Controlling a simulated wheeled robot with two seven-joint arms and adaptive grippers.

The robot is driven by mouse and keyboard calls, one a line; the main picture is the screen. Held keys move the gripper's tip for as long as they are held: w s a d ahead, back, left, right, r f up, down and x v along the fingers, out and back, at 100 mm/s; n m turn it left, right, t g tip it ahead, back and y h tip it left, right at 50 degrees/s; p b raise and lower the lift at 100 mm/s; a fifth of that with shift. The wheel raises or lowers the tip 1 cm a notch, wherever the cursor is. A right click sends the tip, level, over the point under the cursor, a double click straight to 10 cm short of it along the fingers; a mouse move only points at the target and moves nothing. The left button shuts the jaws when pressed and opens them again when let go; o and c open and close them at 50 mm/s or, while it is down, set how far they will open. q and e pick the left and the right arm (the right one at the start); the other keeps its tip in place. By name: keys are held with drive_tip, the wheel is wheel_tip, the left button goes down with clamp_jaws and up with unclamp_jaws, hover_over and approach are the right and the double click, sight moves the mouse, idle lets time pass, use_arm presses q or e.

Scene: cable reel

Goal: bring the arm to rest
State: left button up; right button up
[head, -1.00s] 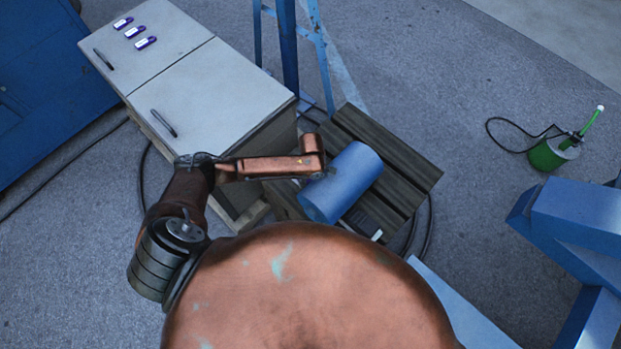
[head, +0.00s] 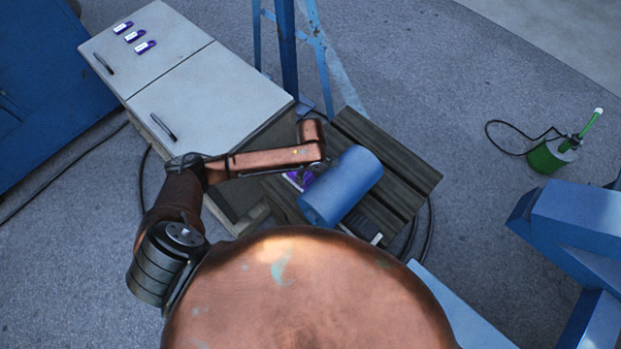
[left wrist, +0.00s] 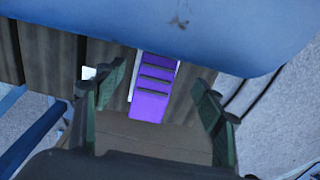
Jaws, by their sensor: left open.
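My left arm reaches in from the left in the head view, over the dark slatted wooden stand. My left gripper (left wrist: 160,112) is open and empty in the left wrist view, its two fingers apart. In the head view the gripper is mostly hidden beside the blue cylinder (head: 342,186), which lies on the slats (head: 390,165). A purple ribbed piece (left wrist: 154,88) shows between and beyond the fingers; a bit of it shows in the head view (head: 298,180) left of the cylinder. My right gripper is not in view.
A grey two-door cabinet (head: 210,100) with several purple-and-white tags (head: 134,36) stands at the left. A blue frame (head: 288,60) rises behind the stand. A green can (head: 553,155) with a cable is at the right. Blue beams (head: 580,225) lie at lower right.

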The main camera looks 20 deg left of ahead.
use_arm(q)
drive_tip(key=shift+r, duration=1.5)
